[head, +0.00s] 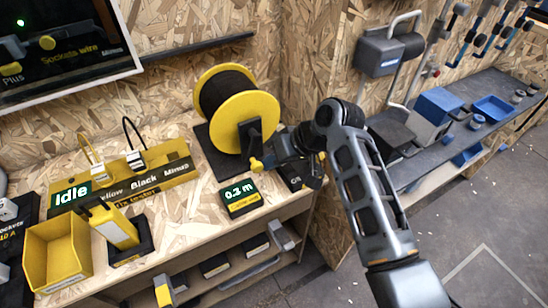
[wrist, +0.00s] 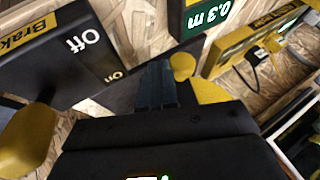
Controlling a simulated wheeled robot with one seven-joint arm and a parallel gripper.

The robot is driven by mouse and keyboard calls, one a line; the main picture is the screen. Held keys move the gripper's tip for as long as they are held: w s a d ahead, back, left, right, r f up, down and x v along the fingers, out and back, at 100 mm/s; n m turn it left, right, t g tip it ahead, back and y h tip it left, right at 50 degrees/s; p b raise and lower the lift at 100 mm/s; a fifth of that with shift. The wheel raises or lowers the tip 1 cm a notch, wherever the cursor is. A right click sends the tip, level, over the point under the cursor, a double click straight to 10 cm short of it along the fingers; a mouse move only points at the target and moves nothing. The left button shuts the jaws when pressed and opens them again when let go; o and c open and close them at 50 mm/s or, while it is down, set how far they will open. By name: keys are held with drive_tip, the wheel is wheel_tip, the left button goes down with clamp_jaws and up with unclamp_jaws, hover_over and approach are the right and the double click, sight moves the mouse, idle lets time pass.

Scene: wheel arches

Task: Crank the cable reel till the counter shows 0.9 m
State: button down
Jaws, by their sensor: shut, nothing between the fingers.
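The cable reel (head: 240,108) has yellow flanges and dark cable, and stands on a black base on the wooden bench. Its crank has a yellow knob (head: 257,165), low at the reel's front; a yellow knob also shows by my fingertips in the wrist view (wrist: 182,66). My gripper (head: 272,158) is shut and empty beside the knob; I cannot tell whether they touch. In the wrist view its dark fingers (wrist: 156,86) point at the reel area. The counter (head: 240,197) reads 0.3 m in the wrist view (wrist: 208,16); in the head view its digits are less clear.
A brake box (wrist: 70,50) marked Off and On sits close to my gripper. Left on the bench are a wire tester (head: 150,178) showing Idle, a yellow bin (head: 58,255) and a yellow-black tool (head: 115,228). A grey bench (head: 465,135) with blue trays stands right.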

drive_tip(key=shift+s+a+f+g+y, duration=0.1)
drive_tip(key=shift+s+a+g+y, duration=0.15)
drive_tip(key=shift+g+y, duration=0.25)
drive_tip(key=shift+s+a, duration=0.15)
drive_tip(key=shift+a, duration=0.2)
drive_tip(key=shift+s+a+m+y, duration=0.25)
drive_tip(key=shift+m+y, duration=0.15)
drive_tip(key=shift+y, duration=0.4)
drive_tip(key=shift+a, duration=0.15)
idle(0.8)
